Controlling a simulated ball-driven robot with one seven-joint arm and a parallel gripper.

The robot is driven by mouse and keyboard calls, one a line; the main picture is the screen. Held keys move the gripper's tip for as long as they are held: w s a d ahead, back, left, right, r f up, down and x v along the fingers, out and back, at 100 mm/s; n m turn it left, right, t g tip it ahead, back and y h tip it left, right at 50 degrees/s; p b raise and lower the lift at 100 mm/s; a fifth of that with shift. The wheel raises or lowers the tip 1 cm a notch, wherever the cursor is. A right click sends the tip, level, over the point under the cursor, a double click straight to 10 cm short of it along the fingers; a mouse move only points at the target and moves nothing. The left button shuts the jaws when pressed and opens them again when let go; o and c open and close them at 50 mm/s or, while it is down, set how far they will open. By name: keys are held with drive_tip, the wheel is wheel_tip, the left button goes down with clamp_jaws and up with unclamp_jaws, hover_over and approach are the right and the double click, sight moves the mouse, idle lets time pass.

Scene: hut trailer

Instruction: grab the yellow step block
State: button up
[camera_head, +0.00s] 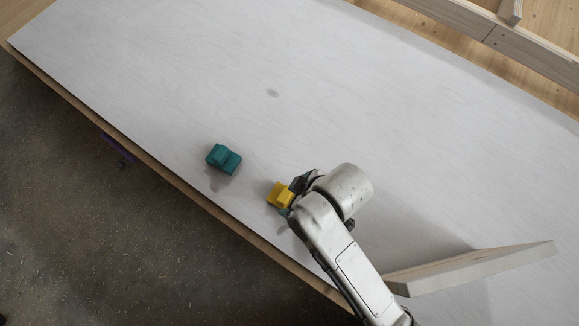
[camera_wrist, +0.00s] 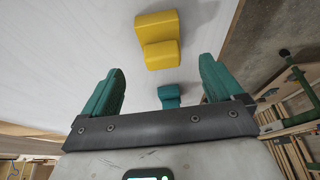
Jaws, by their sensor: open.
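The yellow step block (camera_head: 279,194) lies on the pale tabletop, close to the table's front edge. In the wrist view the yellow step block (camera_wrist: 159,40) sits ahead of my gripper, roughly centred between the finger lines and beyond the tips. My gripper (camera_head: 291,197) is right beside the block in the head view, partly hidden by my own wrist. In the wrist view my gripper's (camera_wrist: 161,78) two teal fingers are spread wide with nothing held between them.
A teal step block (camera_head: 223,158) stands left of the yellow one; a teal block (camera_wrist: 169,95) also shows beyond my fingers. A leaning board (camera_head: 470,266) is at the right. The table (camera_head: 200,70) is clear at the back. A purple object (camera_head: 117,150) lies below the front edge.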

sight(287, 195)
drive_tip(key=shift+x, duration=1.2)
drive_tip(key=shift+a+p+x, duration=0.15)
drive_tip(key=shift+x, duration=1.15)
drive_tip(key=shift+a+p+x, duration=0.15)
drive_tip(key=shift+a+x, duration=0.05)
drive_tip(key=shift+x, duration=1.05)
drive_tip(key=shift+w+r, duration=0.1)
drive_tip(key=shift+c, duration=0.2)
drive_tip(key=c, duration=1.1)
drive_tip(key=shift+r, duration=0.1)
